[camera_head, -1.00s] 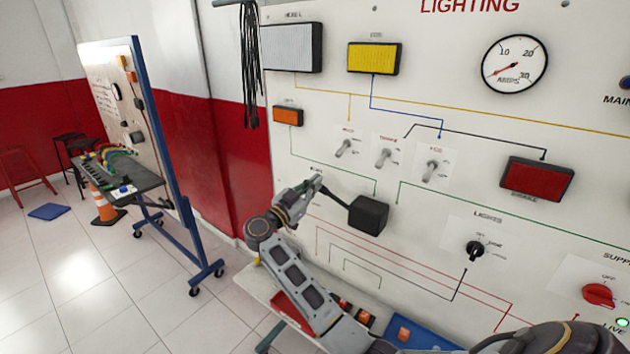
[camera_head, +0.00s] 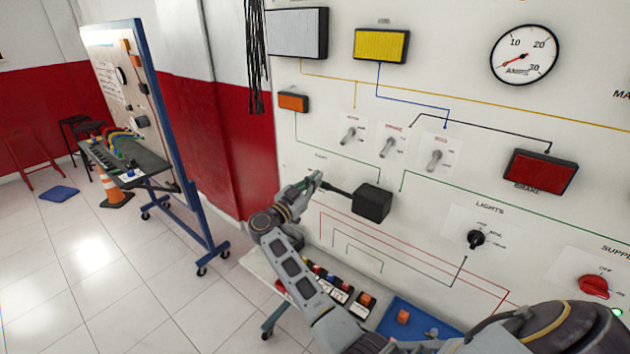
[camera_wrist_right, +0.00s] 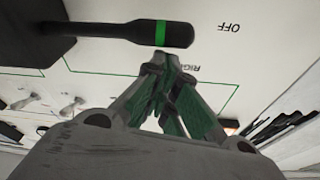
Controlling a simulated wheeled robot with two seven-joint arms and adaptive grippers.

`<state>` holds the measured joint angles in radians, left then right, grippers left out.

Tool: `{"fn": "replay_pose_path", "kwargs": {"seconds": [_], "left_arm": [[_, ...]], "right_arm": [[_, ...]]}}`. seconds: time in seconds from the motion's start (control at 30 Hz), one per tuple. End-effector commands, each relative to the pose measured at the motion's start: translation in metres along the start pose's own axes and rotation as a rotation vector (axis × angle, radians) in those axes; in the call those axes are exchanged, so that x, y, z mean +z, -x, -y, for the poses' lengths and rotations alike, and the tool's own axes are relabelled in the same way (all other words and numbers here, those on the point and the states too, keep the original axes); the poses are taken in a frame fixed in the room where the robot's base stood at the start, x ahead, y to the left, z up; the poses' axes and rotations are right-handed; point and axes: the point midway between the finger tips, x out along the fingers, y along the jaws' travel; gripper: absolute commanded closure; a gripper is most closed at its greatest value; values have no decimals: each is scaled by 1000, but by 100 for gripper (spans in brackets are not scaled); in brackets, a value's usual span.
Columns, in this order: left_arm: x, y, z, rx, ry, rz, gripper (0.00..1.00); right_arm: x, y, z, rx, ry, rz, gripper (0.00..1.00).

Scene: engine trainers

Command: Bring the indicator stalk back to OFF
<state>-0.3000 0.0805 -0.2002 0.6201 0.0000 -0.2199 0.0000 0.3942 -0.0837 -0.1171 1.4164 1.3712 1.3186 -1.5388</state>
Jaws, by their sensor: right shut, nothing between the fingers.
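The indicator stalk (camera_head: 338,188) is a black lever that sticks out left from a black box (camera_head: 372,203) on the lighting panel. In the right wrist view the stalk (camera_wrist_right: 150,32) shows a green band, and its tip points toward the printed OFF label (camera_wrist_right: 228,27). My right gripper (camera_head: 316,180) is shut and empty by the stalk's outer end. In the right wrist view its closed fingertips (camera_wrist_right: 163,57) are right by the green band, touching or nearly so. The fingers partly cover a second label, which begins "RIG" (camera_wrist_right: 183,64). My left gripper is not in view.
Toggle switches (camera_head: 390,147) sit above the box, and a black LIGHTS knob (camera_head: 476,239) and red supply knob (camera_head: 594,287) lie to the right. Below is a bench with a blue tray (camera_head: 415,322). Black cables (camera_head: 255,60) hang at the panel's left edge.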

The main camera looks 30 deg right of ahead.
Motion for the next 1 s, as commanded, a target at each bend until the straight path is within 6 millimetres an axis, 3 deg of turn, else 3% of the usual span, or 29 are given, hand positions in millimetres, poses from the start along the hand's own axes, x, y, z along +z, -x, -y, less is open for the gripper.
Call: {"fn": "replay_pose_path", "kwargs": {"seconds": [0.37,0.8,1.0], "left_arm": [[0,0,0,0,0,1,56],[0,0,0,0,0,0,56],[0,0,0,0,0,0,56]], "right_arm": [[-16,-4,4,2,-4,0,100],[-73,-16,17,1,-5,1,100],[-90,-20,21,1,-1,0,100]]}}
